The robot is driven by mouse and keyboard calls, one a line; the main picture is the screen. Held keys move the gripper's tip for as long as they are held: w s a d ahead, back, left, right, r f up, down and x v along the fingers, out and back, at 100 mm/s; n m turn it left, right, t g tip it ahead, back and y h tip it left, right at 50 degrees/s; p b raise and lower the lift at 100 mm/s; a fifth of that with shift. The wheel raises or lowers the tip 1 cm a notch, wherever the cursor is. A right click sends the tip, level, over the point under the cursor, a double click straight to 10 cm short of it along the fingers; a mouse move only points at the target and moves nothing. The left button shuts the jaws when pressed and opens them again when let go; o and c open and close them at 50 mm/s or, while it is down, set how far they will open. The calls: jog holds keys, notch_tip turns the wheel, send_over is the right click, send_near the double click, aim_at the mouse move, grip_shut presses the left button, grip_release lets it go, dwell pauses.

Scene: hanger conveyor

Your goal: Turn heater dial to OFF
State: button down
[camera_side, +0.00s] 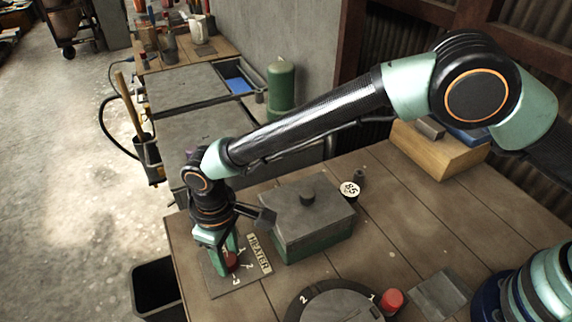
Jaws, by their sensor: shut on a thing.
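The heater dial (231,261) is a small red knob on a flat grey plate (217,285) near the left front edge of the wooden table. The numbers 1, 2 and 3 show on the plate to the right of the dial. No OFF mark is visible.
A green box with a grey lid (307,212) stands close to the right of the gripper. A round grey disc (341,305), a red cap (391,300) and a round white label (350,189) are on the table. A black bin (156,290) stands below the left edge.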

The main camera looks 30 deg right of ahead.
aim_at(228, 257)
jog(key=shift+w+d+n, duration=0.15)
jog(key=shift+d+n, duration=0.05)
jog(key=shift+n, duration=0.9)
jog(key=shift+f, duration=0.1)
jog(key=shift+c, duration=2.1)
grip_release()
jog(key=shift+a, duration=0.1)
jog(key=shift+r, duration=0.25)
notch_tip(228, 257, up, 12)
jog(key=shift+f, duration=0.15)
